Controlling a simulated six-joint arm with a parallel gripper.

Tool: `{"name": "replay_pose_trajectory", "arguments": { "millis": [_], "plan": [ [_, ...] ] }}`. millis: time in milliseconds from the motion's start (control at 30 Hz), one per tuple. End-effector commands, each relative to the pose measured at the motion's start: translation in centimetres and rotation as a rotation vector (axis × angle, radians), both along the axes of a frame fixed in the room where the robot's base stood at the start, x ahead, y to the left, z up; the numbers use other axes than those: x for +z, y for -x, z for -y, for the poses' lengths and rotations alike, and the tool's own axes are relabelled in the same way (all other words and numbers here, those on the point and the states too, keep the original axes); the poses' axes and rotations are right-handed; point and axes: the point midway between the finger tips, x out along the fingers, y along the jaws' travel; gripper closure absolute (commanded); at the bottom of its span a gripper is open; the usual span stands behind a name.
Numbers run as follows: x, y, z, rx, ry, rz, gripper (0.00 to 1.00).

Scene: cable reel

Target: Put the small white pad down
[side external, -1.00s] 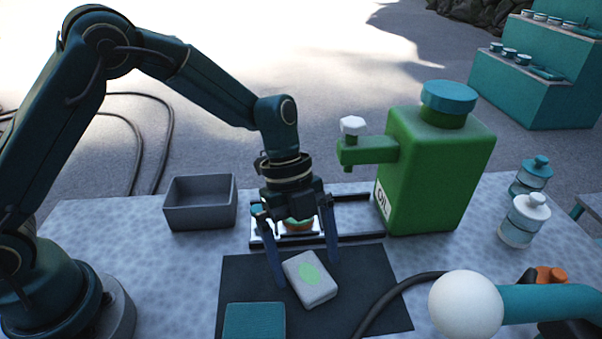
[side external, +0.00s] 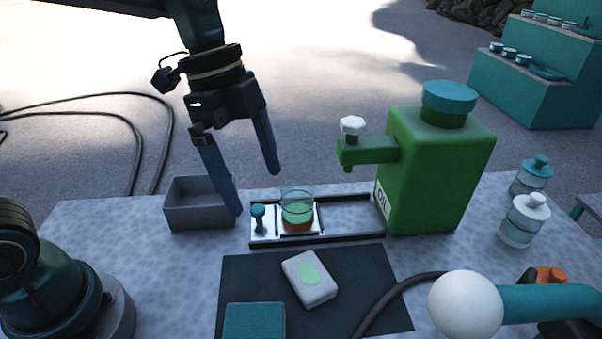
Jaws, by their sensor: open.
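The small white pad (side external: 297,291) with a pale green spot lies flat on the dark mat (side external: 240,274), slightly turned. Nothing touches it from above. My gripper (side external: 256,192) is open and empty, raised up and left of the pad. Its fingers hang above the table between the grey bin and the tray, well apart from the pad.
A grey open bin (side external: 188,218) stands at the left. A green oil tank (side external: 440,165) stands right. A teal block (side external: 254,322) and a hose lie at the front.

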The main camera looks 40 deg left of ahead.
Motion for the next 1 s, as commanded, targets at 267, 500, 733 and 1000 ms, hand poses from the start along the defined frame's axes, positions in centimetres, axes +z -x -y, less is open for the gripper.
{"name": "replay_pose_trajectory", "arguments": {
  "millis": [267,500,733,1000],
  "plan": [
    [1.6,5.4,-3.7,0.677,-0.014,0.092,0.0],
    [0.6,8.9,-6.0,1.161,0.084,0.174,0.0],
    [-0.1,10.0,-6.7,1.348,0.152,0.203,0.0],
    [-0.2,10.0,-6.8,1.359,0.154,0.202,0.0]
  ]
}}
